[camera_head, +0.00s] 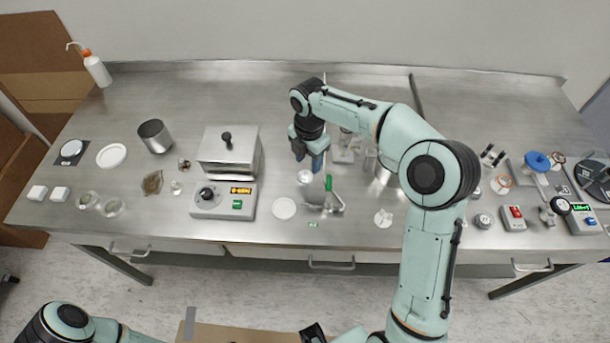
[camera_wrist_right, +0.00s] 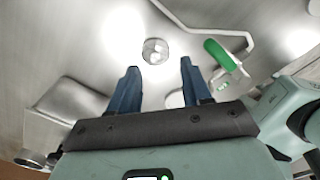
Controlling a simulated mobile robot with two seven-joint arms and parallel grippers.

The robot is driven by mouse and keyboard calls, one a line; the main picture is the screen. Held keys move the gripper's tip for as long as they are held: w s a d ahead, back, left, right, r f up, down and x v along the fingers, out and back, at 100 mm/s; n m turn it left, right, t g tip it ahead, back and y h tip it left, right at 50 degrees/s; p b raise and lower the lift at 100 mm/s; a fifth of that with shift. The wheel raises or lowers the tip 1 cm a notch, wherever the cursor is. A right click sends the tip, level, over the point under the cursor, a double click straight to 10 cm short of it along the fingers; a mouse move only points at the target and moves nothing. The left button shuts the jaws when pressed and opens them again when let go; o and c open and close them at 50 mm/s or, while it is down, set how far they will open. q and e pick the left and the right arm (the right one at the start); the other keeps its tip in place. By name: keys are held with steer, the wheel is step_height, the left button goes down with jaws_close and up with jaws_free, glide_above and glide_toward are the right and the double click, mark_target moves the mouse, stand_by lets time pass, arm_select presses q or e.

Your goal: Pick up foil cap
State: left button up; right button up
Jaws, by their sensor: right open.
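The foil cap appears to be the small, round, crinkled silver piece (camera_wrist_right: 155,51) on the steel bench. It also shows in the head view (camera_head: 304,177), just below my right gripper. My right gripper (camera_head: 309,162) points down over the bench, with its blue fingers apart. In the right wrist view, the gap between the fingertips (camera_wrist_right: 158,66) is empty and the foil cap lies just beyond it, not between the fingers.
A green-handled metal fixture (camera_head: 328,190) stands close to the right of the cap; its green part (camera_wrist_right: 220,54) shows in the wrist view. A white disc (camera_head: 284,208) lies nearby. A metal box (camera_head: 228,150) and a control unit (camera_head: 222,201) stand left. Glassware is right of the gripper.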

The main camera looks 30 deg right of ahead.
mark_target(305, 172)
steer(key=f, duration=0.5)
steer(key=shift+w+a+f, duration=0.1)
steer(key=shift+w+a, duration=0.2)
steer(key=shift+w, duration=0.05)
jaws_close()
